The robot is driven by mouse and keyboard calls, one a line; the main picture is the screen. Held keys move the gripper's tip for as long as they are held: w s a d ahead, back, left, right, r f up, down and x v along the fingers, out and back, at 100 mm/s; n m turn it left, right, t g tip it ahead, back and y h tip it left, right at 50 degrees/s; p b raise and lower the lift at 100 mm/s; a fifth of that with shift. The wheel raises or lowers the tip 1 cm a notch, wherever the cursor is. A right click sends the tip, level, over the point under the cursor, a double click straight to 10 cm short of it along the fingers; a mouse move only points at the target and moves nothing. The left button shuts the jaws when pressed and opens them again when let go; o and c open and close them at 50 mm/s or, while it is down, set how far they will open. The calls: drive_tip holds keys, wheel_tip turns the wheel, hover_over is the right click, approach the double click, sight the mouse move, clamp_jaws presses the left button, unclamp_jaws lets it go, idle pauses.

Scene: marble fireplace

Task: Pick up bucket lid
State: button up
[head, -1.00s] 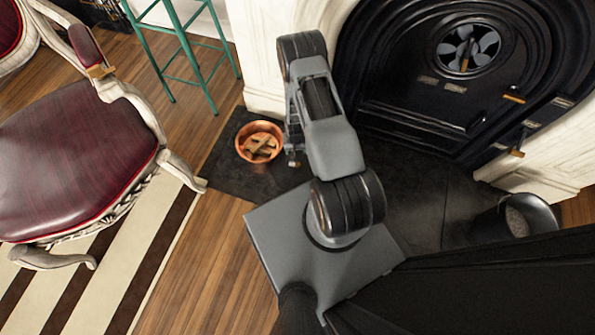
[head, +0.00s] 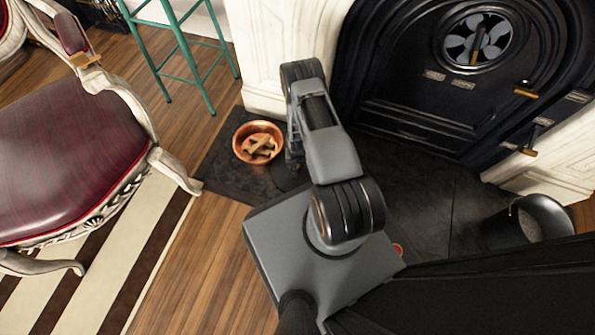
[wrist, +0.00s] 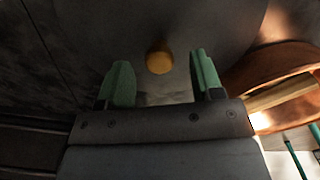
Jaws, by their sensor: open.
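The bucket lid (wrist: 220,25) shows in the wrist view as a dark grey round surface with a small gold knob (wrist: 159,63). The knob appears between the two green fingers of my gripper (wrist: 160,70), which is open. I cannot tell how much height separates the fingertips from the knob. In the head view my gripper (head: 294,158) is small and mostly behind my arm, just right of the copper bowl. The lid is not clearly visible there. A dark metal bucket (head: 545,215) stands at the right, apart from my gripper.
The copper bowl (head: 237,150) holding wood pieces stands on the dark hearth slab (head: 225,180); it is close beside my gripper in the wrist view (wrist: 265,68). A black fireplace front (head: 400,90) rises behind. A red chair (head: 70,160) and green stool (head: 188,48) stand left.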

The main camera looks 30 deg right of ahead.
wheel_tip(320, 180, down, 3)
drive_tip(key=shift+r+b, duration=0.1)
drive_tip(key=shift+b, duration=0.35)
drive_tip(key=shift+r, duration=0.1)
clamp_jaws()
drive_tip(key=shift+r, duration=0.1)
